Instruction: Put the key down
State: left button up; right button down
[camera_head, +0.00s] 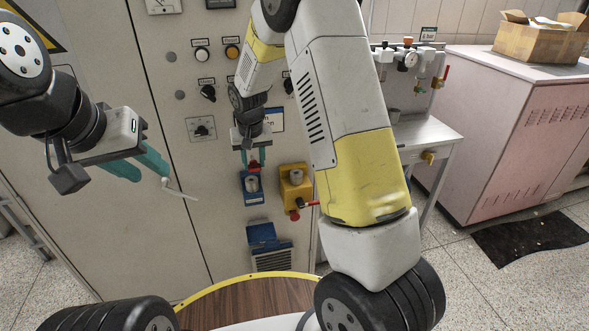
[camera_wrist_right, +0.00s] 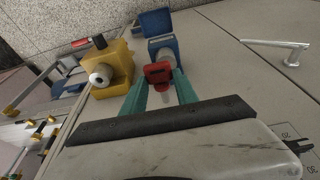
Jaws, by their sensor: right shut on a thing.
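My right gripper (camera_head: 254,155) is in front of the control panel, its teal fingers shut on a red-headed key (camera_wrist_right: 157,72). The red key head also shows at the fingertips in the head view (camera_head: 253,168). A blue lock unit (camera_head: 251,187) with a grey cylinder is just beyond the key; it shows behind the key in the right wrist view (camera_wrist_right: 161,47). I cannot tell whether the key's tip touches the cylinder. My left gripper (camera_head: 146,168) is at the left with its teal fingers apart and nothing between them.
A yellow lock unit (camera_head: 296,184) with a red-tipped part sits right of the blue one. A silver door handle (camera_head: 178,190) is near my left gripper. A blue box (camera_head: 262,236) is lower on the panel. A grey table (camera_head: 428,133) and pink cabinet (camera_head: 505,140) stand right.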

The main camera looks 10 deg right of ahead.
jog(key=shift+w+a+f, duration=0.1)
jog(key=shift+w+a, duration=0.25)
jog(key=shift+a, duration=0.1)
jog(key=shift+w+d, duration=0.1)
jog(key=shift+d, duration=0.2)
send_over(298, 175)
jog(key=shift+a+f, duration=0.35)
jog(key=shift+f, duration=0.35)
jog(key=shift+d+f, duration=0.15)
jog(key=shift+d, duration=0.2)
jog(key=shift+a+f, duration=0.1)
jog(key=shift+f, duration=1.5)
jog(key=shift+f, duration=0.2)
jog(key=shift+f, duration=0.1)
jog(key=c, duration=0.9)
grip_release()
jog(key=shift+f, duration=0.1)
jog(key=shift+c, duration=0.2)
